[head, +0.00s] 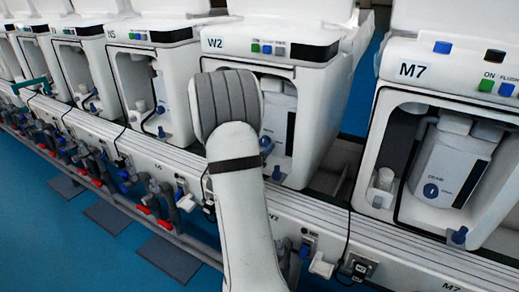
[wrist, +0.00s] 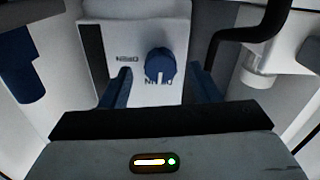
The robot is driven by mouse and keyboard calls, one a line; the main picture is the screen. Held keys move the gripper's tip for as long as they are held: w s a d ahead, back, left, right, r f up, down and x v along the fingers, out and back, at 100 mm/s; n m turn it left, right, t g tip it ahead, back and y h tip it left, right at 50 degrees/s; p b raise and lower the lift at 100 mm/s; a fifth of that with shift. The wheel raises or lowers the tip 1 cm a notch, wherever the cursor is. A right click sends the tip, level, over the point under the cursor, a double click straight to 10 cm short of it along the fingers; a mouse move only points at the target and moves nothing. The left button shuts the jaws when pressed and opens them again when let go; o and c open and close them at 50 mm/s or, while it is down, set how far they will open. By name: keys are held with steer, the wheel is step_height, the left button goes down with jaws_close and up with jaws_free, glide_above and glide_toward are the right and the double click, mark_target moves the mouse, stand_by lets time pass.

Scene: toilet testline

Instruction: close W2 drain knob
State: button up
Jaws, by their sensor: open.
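The W2 unit (head: 262,43) stands in the middle of the head view, with its front bay open. My arm covers the left part of that bay, so I cannot clearly make out the drain knob or my gripper there. In the wrist view the blue round drain knob (wrist: 159,63) sits on a white panel (wrist: 176,32), with upside-down lettering around it. My gripper (wrist: 161,75) is open. One dark blue finger shows on each side of the knob, with a visible gap on both sides. I cannot tell how deep the fingertips reach.
A black hose (wrist: 232,38) and a white fitting (wrist: 262,62) are right of the panel in the wrist view. The bay walls are close around my gripper. The M7 unit (head: 415,70) stands to the right in the head view, and several similar units line up on the left.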

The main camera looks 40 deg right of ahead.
steer(key=shift+w+d, duration=0.1)
steer(key=shift+d, duration=0.3)
steer(key=shift+c, duration=0.4)
